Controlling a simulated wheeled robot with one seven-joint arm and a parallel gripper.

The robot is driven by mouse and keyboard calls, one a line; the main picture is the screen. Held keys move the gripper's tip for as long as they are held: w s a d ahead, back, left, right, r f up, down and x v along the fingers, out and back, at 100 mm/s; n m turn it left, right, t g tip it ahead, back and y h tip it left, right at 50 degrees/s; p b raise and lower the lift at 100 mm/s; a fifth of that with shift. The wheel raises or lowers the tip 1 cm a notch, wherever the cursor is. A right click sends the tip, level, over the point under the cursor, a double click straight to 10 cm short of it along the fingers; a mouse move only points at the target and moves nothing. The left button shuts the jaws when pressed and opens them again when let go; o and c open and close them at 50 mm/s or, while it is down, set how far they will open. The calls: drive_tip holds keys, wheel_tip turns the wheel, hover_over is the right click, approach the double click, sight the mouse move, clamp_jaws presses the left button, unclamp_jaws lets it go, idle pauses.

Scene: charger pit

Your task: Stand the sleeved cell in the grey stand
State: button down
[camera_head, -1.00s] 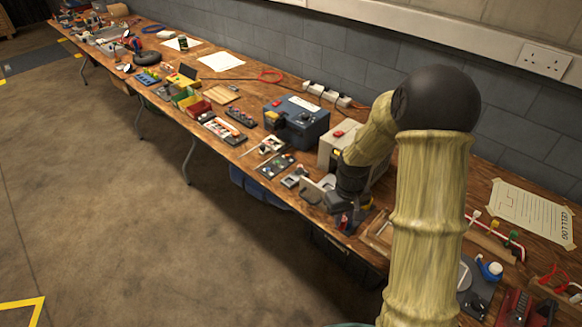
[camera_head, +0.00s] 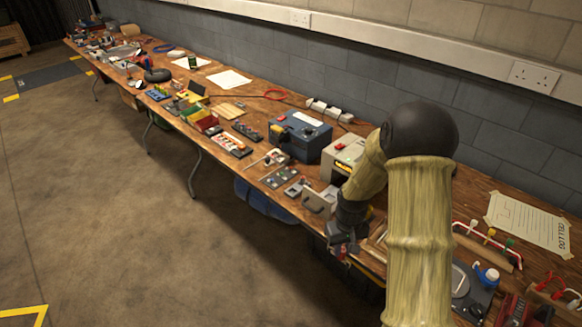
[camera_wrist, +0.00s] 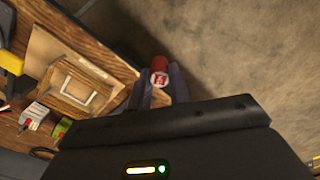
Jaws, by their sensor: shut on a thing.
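My gripper (camera_wrist: 158,88) is shut on the sleeved cell (camera_wrist: 160,72), a small cylinder with a red-orange sleeve and a pale end. The cell shows between the fingertips in the wrist view, with floor behind it, just beyond the table's front edge. In the head view my gripper (camera_head: 346,250) is at the bench's front edge, partly hidden by my arm, and the cell is too small to make out surely. I cannot pick out the grey stand with certainty in either view.
A wooden frame (camera_wrist: 78,88) lies on the bench beside the gripper. A grey plate with a handle (camera_head: 318,200) and a beige box (camera_head: 343,158) stand near my arm. A blue box (camera_head: 299,136) is further left. The floor (camera_head: 120,215) in front is clear.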

wheel_tip(320, 180, down, 11)
drive_tip(key=m, duration=0.2)
drive_tip(key=shift+s+a, duration=0.25)
drive_tip(key=shift+s, duration=0.2)
drive_tip(key=shift+w, duration=0.15)
